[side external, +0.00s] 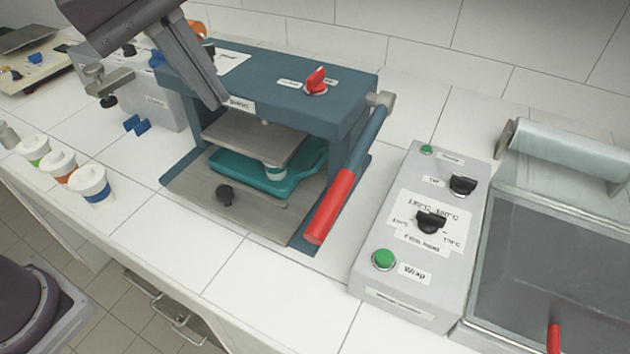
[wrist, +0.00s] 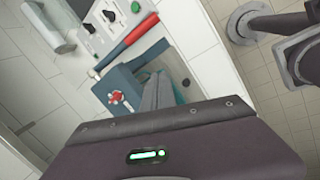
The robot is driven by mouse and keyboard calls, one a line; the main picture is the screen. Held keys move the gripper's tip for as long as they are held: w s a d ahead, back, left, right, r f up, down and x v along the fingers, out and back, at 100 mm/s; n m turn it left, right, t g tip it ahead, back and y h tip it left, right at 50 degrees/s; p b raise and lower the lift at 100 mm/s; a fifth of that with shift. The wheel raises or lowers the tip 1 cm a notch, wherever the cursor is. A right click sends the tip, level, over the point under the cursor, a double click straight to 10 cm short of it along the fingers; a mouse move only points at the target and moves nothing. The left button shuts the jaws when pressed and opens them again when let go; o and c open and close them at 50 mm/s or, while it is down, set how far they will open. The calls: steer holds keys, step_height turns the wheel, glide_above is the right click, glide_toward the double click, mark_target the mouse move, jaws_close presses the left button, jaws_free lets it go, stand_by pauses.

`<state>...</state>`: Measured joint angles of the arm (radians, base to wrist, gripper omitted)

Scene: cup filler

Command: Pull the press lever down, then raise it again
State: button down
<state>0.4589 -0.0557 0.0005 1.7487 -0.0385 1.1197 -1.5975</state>
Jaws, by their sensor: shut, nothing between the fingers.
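The press (side external: 270,85) is a dark blue frame on the counter. Its lever (side external: 334,200) is pivoted at the upper right side and slopes down toward the front, its red grip at the low end. The lever also shows in the wrist view (wrist: 128,43). In the wrist view the press is partly hidden behind my fingers.
A grey control box (side external: 410,255) with knobs and green buttons stands right of the press, beside a glass-lidded machine (side external: 560,240). Several lidded cups stand at the left, such as the blue-banded one (side external: 94,188). The counter in front of the press is clear.

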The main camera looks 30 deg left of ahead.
steer(key=w+d+f+n+g, duration=0.15)
steer(key=d+n, duration=0.25)
steer(key=d, duration=0.4)
steer(key=shift+n+t, duration=0.25)
steer(key=shift+n, duration=0.05)
steer(key=x, duration=1.3)
steer(key=shift+w+d+f, duration=0.15)
steer(key=shift+w+d, duration=0.05)
steer(key=shift+w, duration=0.15)
steer(key=shift+f, duration=0.85)
steer(key=v, duration=1.5)
glide_toward(322, 203)
steer(key=x, duration=0.6)
steer(key=shift+w+d+f, duration=0.2)
steer(key=shift+w+d, duration=0.1)
steer(key=shift+d, duration=0.05)
